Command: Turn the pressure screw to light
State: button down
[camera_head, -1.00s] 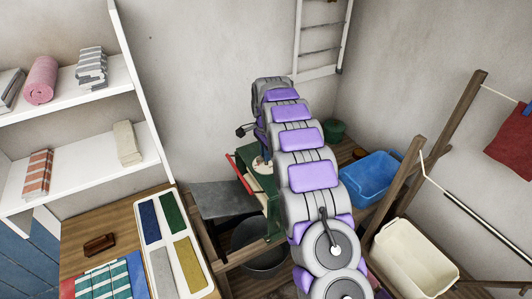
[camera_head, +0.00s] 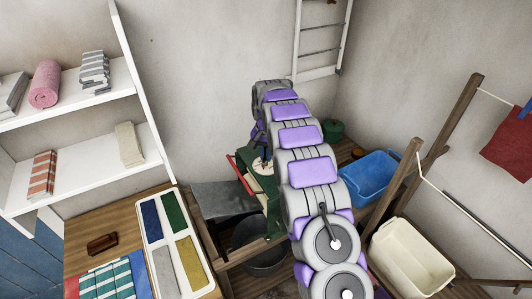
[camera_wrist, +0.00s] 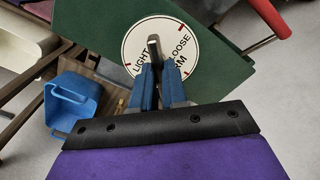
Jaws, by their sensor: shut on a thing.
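The pressure screw (camera_wrist: 153,45) shows in the wrist view as a small metal bar over a round cream dial (camera_wrist: 136,45). The dial reads LIGHT on the left, LOOSE at upper right and FIRM, partly covered, at lower right. It sits on a green mangle frame (camera_wrist: 67,63). My gripper (camera_wrist: 160,72) has its blue fingers shut on the screw, hiding its lower part. The bar's free end points up between LIGHT and LOOSE. In the head view, my arm hides much of the green mangle frame (camera_head: 274,215), and the dial (camera_head: 262,165) is partly visible.
A red bar (camera_head: 240,174) runs along the mangle's left. A dark tub (camera_head: 258,262) stands below. A blue basin (camera_head: 371,178), a cream basin (camera_head: 410,258) and a wooden drying rack (camera_head: 398,185) are to the right. A white shelf (camera_head: 75,175) is at left.

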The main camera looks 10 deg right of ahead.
jog(key=n, duration=0.4)
jog(key=shift+w+r+n+p, duration=0.1)
jog(key=shift+n+p, duration=0.2)
jog(key=shift+p, duration=0.05)
jog(key=n, duration=0.4)
jog(key=shift+n, duration=0.3)
jog(key=n, duration=0.4)
jog(key=shift+n+p, duration=0.3)
jog(key=shift+p, duration=0.1)
jog(key=shift+n, duration=2.2)
jog(key=c, duration=1.2)
grip_release()
jog(key=shift+w, duration=0.1)
jog(key=shift+o, duration=0.2)
